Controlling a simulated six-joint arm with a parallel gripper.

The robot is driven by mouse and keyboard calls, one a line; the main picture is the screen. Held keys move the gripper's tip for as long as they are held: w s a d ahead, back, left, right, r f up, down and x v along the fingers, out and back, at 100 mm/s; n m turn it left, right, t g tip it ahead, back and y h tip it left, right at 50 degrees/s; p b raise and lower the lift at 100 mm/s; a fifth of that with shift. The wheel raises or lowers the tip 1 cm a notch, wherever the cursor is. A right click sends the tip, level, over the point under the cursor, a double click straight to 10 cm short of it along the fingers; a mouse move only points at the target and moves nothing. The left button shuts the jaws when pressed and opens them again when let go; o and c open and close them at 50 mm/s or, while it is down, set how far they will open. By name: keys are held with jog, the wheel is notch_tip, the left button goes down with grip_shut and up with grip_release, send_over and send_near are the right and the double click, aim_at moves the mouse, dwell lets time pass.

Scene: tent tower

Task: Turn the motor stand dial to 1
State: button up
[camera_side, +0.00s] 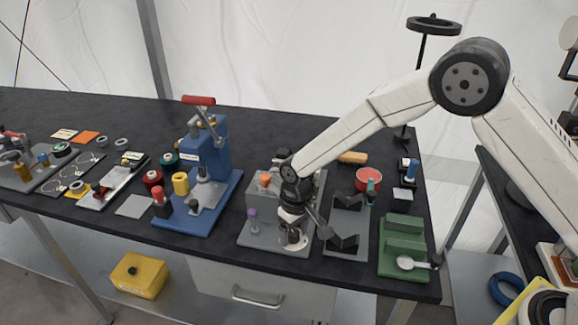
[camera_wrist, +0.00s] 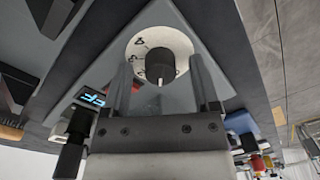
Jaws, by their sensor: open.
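The motor stand (camera_side: 262,239) is a grey base with a grey block, near the front of the table. Its dial is a white disc (camera_wrist: 181,42) with dark marks on its left part and a dark knob (camera_wrist: 160,62) at its middle. The knob has a pale line on its near side; I cannot read the marks surely. My gripper (camera_side: 292,236) is low over the dial, pointing down. In the wrist view my gripper (camera_wrist: 163,72) is open, with one finger on each side of the knob and gaps between. A small display (camera_wrist: 93,99) shows lit blue characters.
A purple knob (camera_side: 253,226) stands left of the dial. A grey plate with black V-blocks (camera_side: 344,243) and a green block with a spoon (camera_side: 403,233) are to the right. A blue press (camera_side: 207,160) is at the left. The table's front edge is close.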

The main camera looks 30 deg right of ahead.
aim_at(296, 232)
jog(key=shift+d+r, duration=0.15)
jog(key=shift+r, duration=3.7)
jog(key=shift+d, duration=0.1)
jog(key=s+d+r+m+t, duration=0.2)
jog(key=s+d+r, duration=0.1)
jog(key=s+d, duration=1.4)
jog(key=shift+s+d+r+t, duration=0.15)
jog(key=shift+s+d+t, duration=0.15)
jog(key=shift+s, duration=0.45)
